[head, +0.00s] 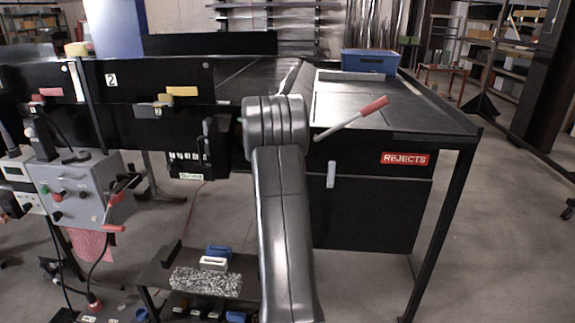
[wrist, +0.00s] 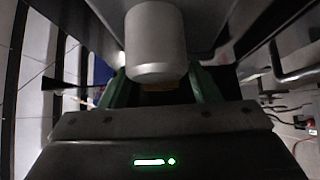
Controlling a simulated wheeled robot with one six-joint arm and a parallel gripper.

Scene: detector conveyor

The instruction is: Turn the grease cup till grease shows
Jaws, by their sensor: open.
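A pale grey, smooth cylinder that looks like the grease cup (wrist: 155,40) fills the upper middle of the wrist view. My gripper (wrist: 160,84) has its two green fingers apart, one on each side of the cup's lower end. I see no clear contact between the fingers and the cup. A small brownish part shows just below the cup, between the fingers. No grease can be made out. In the head view my gripper and this cup are hidden behind my arm.
In the head view a black conveyor frame (head: 140,128) runs along the left, and a rejects bench (head: 372,200) stands right, with a red-handled lever (head: 350,118) and a blue bin (head: 370,61). A grey control box (head: 80,190) stands at left. A low shelf with a speckled block (head: 206,281) is below.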

